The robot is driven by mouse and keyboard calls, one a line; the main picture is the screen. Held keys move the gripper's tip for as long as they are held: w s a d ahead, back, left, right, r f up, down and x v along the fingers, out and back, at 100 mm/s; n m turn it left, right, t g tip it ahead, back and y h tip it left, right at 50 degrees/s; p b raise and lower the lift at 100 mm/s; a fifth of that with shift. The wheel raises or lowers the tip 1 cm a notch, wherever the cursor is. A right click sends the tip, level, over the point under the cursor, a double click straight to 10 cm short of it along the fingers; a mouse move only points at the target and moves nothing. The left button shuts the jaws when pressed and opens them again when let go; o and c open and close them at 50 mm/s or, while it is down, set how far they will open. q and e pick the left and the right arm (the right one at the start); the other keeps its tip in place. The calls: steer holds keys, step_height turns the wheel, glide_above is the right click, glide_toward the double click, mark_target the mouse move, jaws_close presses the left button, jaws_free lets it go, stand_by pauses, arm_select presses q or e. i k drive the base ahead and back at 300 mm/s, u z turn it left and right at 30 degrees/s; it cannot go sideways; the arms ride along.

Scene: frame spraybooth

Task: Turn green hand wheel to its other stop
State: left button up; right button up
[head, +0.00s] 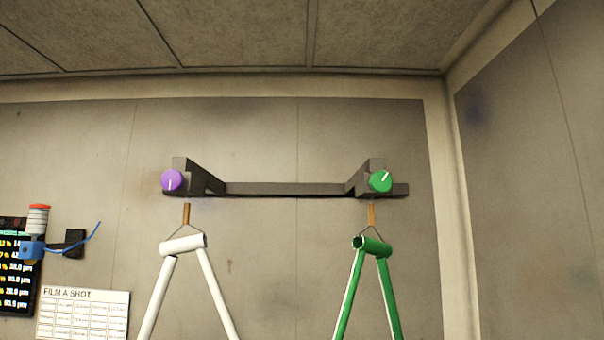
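The green hand wheel (380,181) is a round knob on the right bracket of a dark wall rail (285,189). Its white mark points to the upper right. A purple hand wheel (172,180) sits on the left bracket, its white mark pointing down. Neither of my grippers shows in the head view, and nothing touches the green wheel.
A green frame (345,293) hangs by a hook under the green wheel, and a white frame (158,295) hangs under the purple one. At the lower left are a dark display (17,290), a blue clip holder (33,250) and a paper chart (83,314). A side wall stands at right.

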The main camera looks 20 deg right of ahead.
mark_target(380, 181)
steer(key=u, duration=0.35)
steer(key=k, duration=0.55)
steer(key=u, duration=0.45)
steer(key=i, duration=1.7)
steer(key=z, duration=1.5)
steer(key=i, duration=1.15)
steer(key=z, duration=1.15)
